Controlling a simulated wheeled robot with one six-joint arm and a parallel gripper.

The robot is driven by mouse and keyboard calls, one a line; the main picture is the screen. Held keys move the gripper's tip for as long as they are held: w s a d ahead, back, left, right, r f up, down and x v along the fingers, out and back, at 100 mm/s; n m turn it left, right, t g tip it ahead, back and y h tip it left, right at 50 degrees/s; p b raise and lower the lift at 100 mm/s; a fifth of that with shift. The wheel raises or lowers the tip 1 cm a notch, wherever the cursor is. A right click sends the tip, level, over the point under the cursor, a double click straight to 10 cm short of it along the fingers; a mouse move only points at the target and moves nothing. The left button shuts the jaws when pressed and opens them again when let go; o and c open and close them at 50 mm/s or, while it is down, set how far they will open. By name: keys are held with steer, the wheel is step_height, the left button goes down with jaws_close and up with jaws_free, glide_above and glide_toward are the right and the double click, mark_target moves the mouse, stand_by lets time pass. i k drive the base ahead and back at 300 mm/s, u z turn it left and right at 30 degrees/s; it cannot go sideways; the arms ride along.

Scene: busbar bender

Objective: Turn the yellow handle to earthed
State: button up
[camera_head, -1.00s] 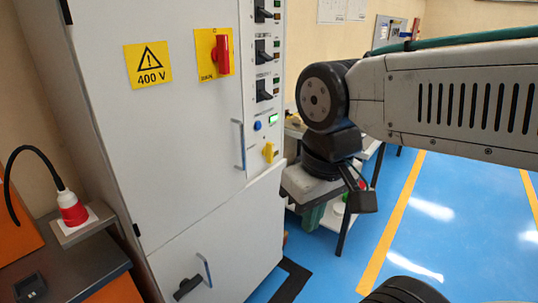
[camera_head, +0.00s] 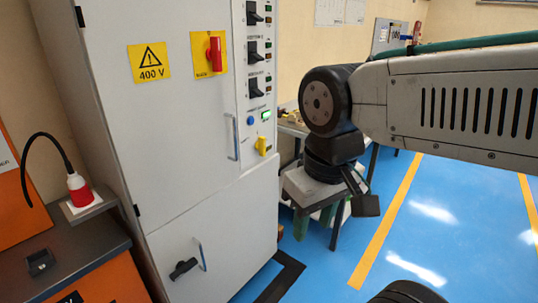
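The yellow handle (camera_head: 262,145) sits low on the control strip at the right edge of the grey cabinet front, below a small green-lit display and a blue button. It looks upright with a slight tilt; the markings around it are too small to read. My gripper (camera_head: 362,196) hangs at the end of my arm to the right of the cabinet and somewhat lower than the handle, well apart from it. Its dark fingers are seen from the side, so I cannot tell whether they are open. Nothing shows in its grip.
A red rotary switch (camera_head: 214,54) on a yellow plate, several black switches (camera_head: 255,86) and a door handle (camera_head: 232,137) are on the cabinet (camera_head: 185,115). A black lever (camera_head: 183,269) sits low on it. A bench (camera_head: 290,127) stands behind my gripper. Blue floor (camera_head: 440,220) is clear at right.

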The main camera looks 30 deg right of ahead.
mark_target(260, 145)
steer(key=k, duration=1)
steer(key=z, duration=0.7)
steer(key=i, duration=0.55)
steer(key=z, duration=0.65)
steer(key=i, duration=1.2)
steer(key=u, duration=0.95)
steer(key=i, duration=0.25)
steer(key=u, duration=0.45)
